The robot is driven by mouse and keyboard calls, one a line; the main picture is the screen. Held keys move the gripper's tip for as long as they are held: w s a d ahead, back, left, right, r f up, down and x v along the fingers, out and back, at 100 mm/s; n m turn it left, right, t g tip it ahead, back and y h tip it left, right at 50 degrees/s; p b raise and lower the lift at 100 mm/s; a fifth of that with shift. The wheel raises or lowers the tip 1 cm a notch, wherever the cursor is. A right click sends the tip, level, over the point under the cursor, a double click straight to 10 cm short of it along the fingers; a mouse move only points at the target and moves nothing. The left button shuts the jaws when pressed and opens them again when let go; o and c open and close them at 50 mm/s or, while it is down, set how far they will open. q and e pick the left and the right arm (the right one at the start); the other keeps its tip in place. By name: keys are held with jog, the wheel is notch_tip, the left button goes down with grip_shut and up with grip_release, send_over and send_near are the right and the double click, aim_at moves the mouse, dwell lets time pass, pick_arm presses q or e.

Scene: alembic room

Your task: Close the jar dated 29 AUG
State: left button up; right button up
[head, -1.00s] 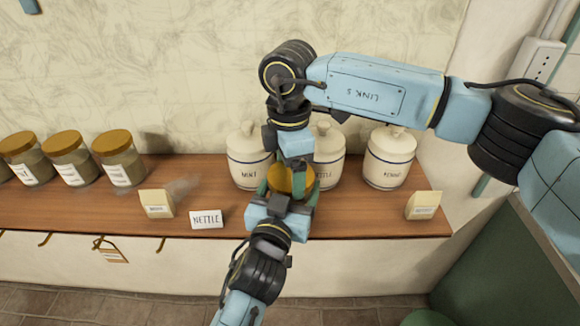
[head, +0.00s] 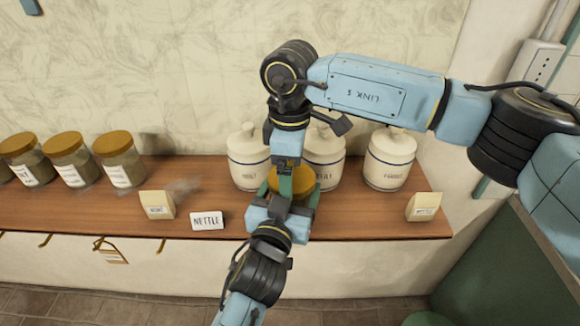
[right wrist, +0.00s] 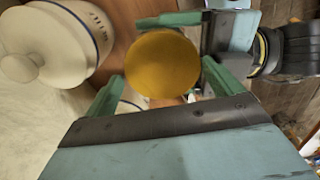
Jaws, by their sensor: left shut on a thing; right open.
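A round golden lid (head: 292,182) shows between my two grippers, at the shelf's front. In the right wrist view the lid (right wrist: 162,63) is seen from above; the jar body under it is hidden, so I cannot read a date. My left gripper (head: 285,205) comes up from below and is shut on the jar under the lid. My right gripper (head: 288,180) points down from above. Its green fingers (right wrist: 163,88) are open, one to each side of the lid's near edge in the wrist view.
White lidded canisters (head: 249,160) stand close behind the grippers. Several gold-lidded glass jars (head: 120,160) stand at the left.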

jog(key=shift+s+a, duration=0.15)
jog(key=shift+s, duration=0.15)
jog(key=shift+r, duration=2.25)
jog(key=shift+w, duration=0.1)
jog(key=shift+n, duration=0.3)
